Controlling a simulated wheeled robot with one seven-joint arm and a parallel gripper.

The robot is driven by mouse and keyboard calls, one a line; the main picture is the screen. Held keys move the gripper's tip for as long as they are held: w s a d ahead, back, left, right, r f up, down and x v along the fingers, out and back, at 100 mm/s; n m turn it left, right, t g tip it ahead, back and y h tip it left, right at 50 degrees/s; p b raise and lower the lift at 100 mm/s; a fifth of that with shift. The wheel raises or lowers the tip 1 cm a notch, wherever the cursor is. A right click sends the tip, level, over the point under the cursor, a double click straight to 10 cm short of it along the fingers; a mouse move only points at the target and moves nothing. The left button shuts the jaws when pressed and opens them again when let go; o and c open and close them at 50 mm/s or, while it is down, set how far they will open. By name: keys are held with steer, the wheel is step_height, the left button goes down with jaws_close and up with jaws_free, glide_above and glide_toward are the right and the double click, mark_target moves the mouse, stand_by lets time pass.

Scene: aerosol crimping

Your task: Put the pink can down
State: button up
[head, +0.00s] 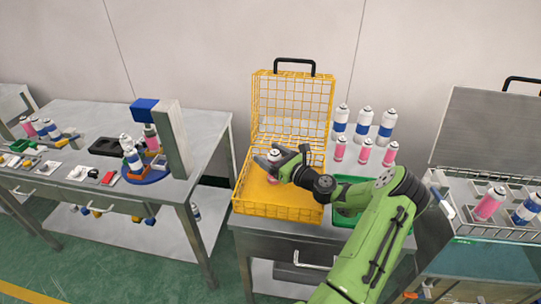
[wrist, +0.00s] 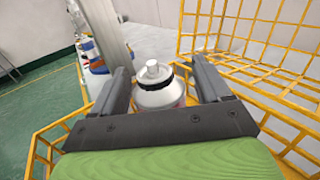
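A can with a white domed top, a black ring and a white nozzle (wrist: 155,88) stands between the two fingers of my gripper (wrist: 162,78) in the wrist view. Only a sliver of pink shows low on its body. In the head view my gripper (head: 276,165) is inside the yellow wire basket (head: 250,207), low over its floor, and the fingers hide most of the can. The fingers are close on both sides of the can; I cannot tell whether they press on it. Whether its base touches the basket floor is hidden.
The basket's open lid (head: 292,105) stands upright behind. Several pink and blue-banded cans stand right of the basket, near a green tray (head: 345,192). A crimping machine (head: 172,135) is on the left table. A metal case with cans (head: 488,203) is at the right.

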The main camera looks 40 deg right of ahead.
steer(key=shift+r, duration=0.2)
steer(key=s, duration=0.7)
steer(key=shift+s+d+p, duration=0.2)
steer(key=shift+s+p, duration=0.1)
steer(key=shift+p, duration=0.05)
